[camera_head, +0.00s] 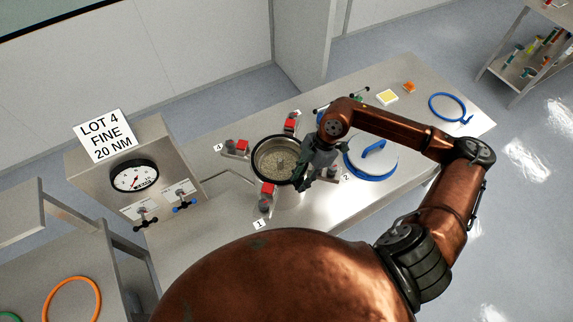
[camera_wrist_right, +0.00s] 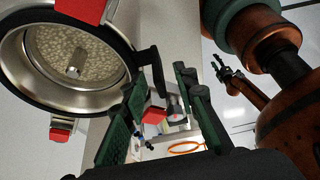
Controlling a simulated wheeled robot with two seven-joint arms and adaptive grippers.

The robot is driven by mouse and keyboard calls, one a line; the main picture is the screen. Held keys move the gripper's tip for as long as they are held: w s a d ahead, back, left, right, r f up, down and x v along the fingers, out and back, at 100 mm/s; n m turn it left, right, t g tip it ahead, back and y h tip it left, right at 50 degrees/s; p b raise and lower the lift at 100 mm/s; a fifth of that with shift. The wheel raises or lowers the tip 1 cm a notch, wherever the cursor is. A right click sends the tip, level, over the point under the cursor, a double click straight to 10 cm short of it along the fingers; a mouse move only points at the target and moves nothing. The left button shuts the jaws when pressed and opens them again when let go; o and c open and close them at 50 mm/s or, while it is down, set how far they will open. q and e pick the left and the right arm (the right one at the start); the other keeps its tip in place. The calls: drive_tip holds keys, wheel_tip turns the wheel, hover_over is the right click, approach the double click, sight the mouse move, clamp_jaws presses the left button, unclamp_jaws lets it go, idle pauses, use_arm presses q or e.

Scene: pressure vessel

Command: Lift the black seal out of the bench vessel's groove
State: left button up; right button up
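The black seal (camera_head: 254,150) lies as a dark ring around the mouth of the open bench vessel (camera_head: 289,194), which has a pale granular inside. In the right wrist view the seal (camera_wrist_right: 132,62) shows a black tab standing out from its right side. My right gripper (camera_head: 312,176) is beside the vessel's right rim. In its wrist view the gripper (camera_wrist_right: 160,74) has its fingers apart, with the tab close by between them; I cannot tell whether they touch. My left gripper (camera_wrist_right: 226,70) shows small in that view, fingers apart, away from the vessel.
Red-topped clamps (camera_head: 267,190) stand around the vessel beside number tags. A white lid (camera_head: 372,158) with a blue handle and edge lies to the right. A blue ring (camera_head: 447,107) and yellow pad (camera_head: 387,97) lie farther back. A gauge box (camera_head: 134,176) stands left.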

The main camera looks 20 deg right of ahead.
clamp_jaws()
use_arm(q)
drive_tip(key=shift+s, duration=0.1)
drive_tip(key=shift+w, duration=0.3)
idle(0.4)
